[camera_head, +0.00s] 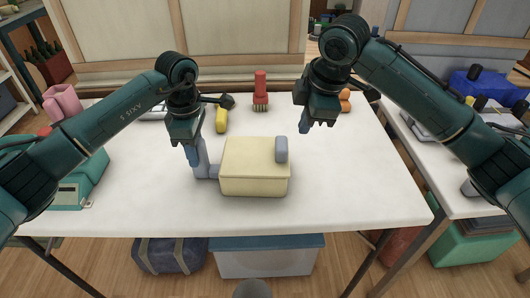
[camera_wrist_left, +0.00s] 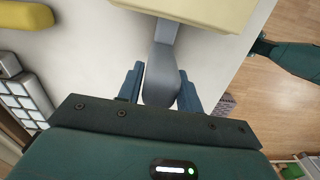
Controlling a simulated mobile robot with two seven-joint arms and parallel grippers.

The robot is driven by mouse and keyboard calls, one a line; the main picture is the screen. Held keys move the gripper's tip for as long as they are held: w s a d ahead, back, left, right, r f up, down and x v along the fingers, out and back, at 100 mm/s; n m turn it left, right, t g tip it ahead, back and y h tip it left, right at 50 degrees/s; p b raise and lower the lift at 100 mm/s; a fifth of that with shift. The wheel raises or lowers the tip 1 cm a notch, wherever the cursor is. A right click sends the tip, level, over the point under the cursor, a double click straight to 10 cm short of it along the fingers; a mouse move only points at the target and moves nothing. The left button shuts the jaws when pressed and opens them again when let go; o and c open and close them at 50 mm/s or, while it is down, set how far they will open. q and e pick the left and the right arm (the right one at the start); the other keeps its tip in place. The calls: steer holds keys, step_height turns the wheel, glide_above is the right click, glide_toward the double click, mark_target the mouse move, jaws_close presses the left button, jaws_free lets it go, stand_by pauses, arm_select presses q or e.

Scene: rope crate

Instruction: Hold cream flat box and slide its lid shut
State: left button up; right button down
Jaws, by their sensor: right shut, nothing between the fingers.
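The cream flat box (camera_head: 250,187) sits on the white table. Its lid (camera_head: 250,152) lies on top, with an upright grey-blue handle (camera_head: 281,149) near the right edge. The lid looks flush with the box; a small gap would be hard to make out. A grey-blue handle (camera_head: 203,158) sticks out from the box's left side. My left gripper (camera_head: 193,154) is shut on this side handle, which lies between its fingers in the left wrist view (camera_wrist_left: 161,75). My right gripper (camera_head: 304,127) is shut and empty, above the table, behind and right of the lid handle.
A yellow object (camera_head: 222,120) and a red brush (camera_head: 260,90) are at the back of the table. Orange-brown round items (camera_head: 345,99) are behind my right gripper. A green device (camera_head: 78,185) stands at the left edge. The table right of the box is clear.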

arm_select(q)
steer(key=o, duration=0.4)
steer(key=shift+r, duration=0.15)
step_height(320, 180, up, 12)
steer(key=shift+f, duration=0.1)
stand_by(0.7)
